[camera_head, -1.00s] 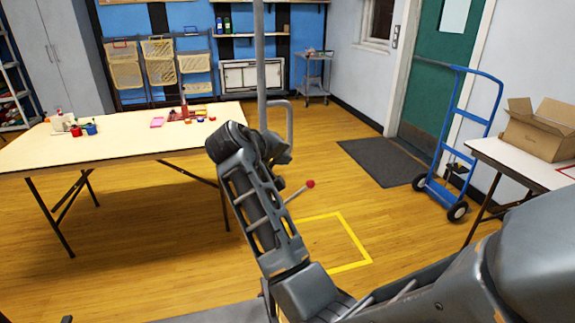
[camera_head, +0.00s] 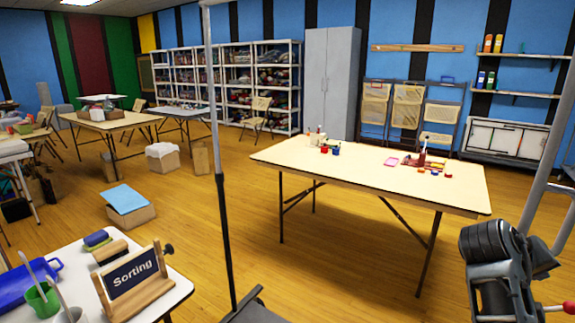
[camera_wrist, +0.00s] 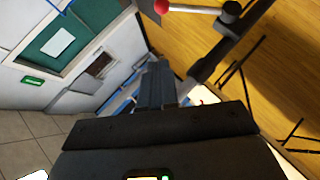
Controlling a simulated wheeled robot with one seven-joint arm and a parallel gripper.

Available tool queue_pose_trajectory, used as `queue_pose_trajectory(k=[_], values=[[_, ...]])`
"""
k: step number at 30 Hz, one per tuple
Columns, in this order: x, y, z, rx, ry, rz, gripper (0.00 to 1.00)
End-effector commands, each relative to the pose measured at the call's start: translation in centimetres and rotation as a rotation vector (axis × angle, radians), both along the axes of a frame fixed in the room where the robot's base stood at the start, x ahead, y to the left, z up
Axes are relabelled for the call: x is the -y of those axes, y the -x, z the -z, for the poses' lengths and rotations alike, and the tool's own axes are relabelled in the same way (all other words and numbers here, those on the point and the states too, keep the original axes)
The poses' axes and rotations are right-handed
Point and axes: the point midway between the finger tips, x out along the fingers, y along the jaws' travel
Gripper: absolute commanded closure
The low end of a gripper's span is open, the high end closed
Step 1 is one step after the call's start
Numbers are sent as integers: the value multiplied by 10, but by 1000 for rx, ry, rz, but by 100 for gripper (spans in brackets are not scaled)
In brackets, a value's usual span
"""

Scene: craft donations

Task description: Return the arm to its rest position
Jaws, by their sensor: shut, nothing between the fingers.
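My arm is folded and raised at the right edge of the head view, over open floor to the right of the cream work table (camera_head: 365,177). I cannot make out the fingertips in the head view. In the wrist view my gripper (camera_wrist: 158,85) shows as grey fingers close together beyond the dark palm, shut with nothing between them. It points toward a wall with a green door (camera_wrist: 58,40) and touches nothing that I can see.
A small white table (camera_head: 185,288) with a "Sorting" sign (camera_head: 133,277) and cups stands at the lower left. A blue-topped box (camera_head: 125,203) sits on the floor. Shelves (camera_head: 240,85) and a grey cabinet (camera_head: 328,80) line the back.

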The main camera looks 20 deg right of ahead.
Motion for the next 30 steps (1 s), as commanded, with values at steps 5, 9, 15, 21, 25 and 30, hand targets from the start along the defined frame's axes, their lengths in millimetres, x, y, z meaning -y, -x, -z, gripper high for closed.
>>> queue_pose_trajectory(k=[5,9,15,21,25,30], values=[[-38,7,56,21,21,-214,100],[-76,17,92,67,16,-382,100],[-137,44,130,159,-28,-602,100],[-203,84,150,279,-112,-788,100],[-244,117,152,370,-182,-884,100],[-292,163,140,502,-284,-975,100]])
